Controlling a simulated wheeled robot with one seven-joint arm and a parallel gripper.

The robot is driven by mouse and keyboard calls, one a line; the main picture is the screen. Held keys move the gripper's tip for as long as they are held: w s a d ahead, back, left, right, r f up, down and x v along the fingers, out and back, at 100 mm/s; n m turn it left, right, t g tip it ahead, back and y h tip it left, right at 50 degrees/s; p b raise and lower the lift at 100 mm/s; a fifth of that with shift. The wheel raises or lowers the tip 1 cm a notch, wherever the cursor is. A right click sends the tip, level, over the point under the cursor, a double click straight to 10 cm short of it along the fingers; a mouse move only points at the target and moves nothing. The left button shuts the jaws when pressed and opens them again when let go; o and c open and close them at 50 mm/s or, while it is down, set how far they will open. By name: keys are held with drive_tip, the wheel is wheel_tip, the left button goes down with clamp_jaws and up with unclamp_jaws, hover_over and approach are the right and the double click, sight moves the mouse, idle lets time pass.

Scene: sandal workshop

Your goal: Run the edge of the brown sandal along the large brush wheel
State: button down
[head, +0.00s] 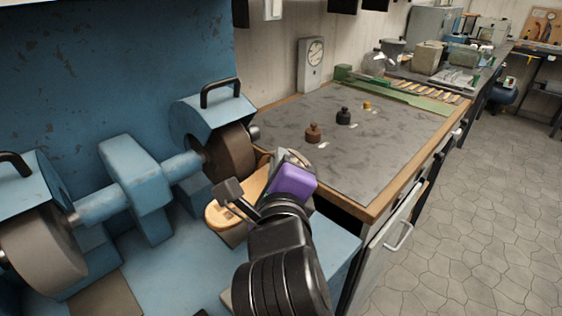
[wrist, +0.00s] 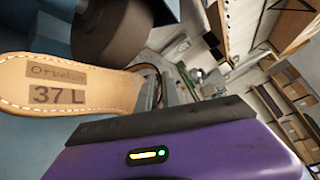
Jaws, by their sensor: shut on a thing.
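The brown sandal (head: 222,215) is a tan sole with pale stitching along its rim, and its insole is stamped 37 L in the wrist view (wrist: 105,95). My gripper (head: 285,180), with a purple body, is shut on the sandal; the fingertips are mostly hidden. A brown wheel (head: 232,152) under a blue hood is just behind the sandal, and it also shows at the top of the wrist view (wrist: 115,30). Whether sandal and wheel touch is unclear. A greyer wheel (head: 45,252) sits on the same shaft at left. I cannot tell which is the large brush wheel.
The blue machine's shaft housing (head: 135,170) stands between the wheels. At right is a workbench (head: 385,160) with several small knobbed pieces, a dial scale (head: 311,65) and a green rack (head: 400,92). The stone floor (head: 450,220) at right is clear.

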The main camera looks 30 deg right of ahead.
drive_tip(key=shift+s+a+r, duration=0.1)
drive_tip(key=shift+s+a, duration=0.25)
drive_tip(key=shift+a, duration=0.4)
drive_tip(key=shift+s+a+b, duration=0.1)
drive_tip(key=shift+a+b, duration=0.2)
drive_tip(key=shift+a, duration=0.05)
drive_tip(key=shift+a, duration=0.1)
drive_tip(key=shift+s+b, duration=0.2)
drive_tip(key=shift+b, duration=0.15)
idle(0.4)
drive_tip(key=shift+s+d+b, duration=0.1)
drive_tip(key=shift+d+b, duration=0.1)
drive_tip(key=shift+b, duration=0.15)
idle(0.5)
drive_tip(key=shift+w, duration=0.2)
idle(1.4)
drive_tip(key=shift+a, duration=0.35)
drive_tip(key=shift+s+a+b, duration=0.15)
drive_tip(key=shift+a+b, duration=0.15)
drive_tip(key=shift+b, duration=0.1)
drive_tip(key=shift+s+a+b, duration=0.3)
drive_tip(key=shift+a+b, duration=0.05)
drive_tip(key=shift+a, duration=0.4)
drive_tip(key=shift+s+a+b, duration=0.25)
drive_tip(key=shift+a+b, duration=0.1)
drive_tip(key=shift+a, duration=0.4)
idle(0.8)
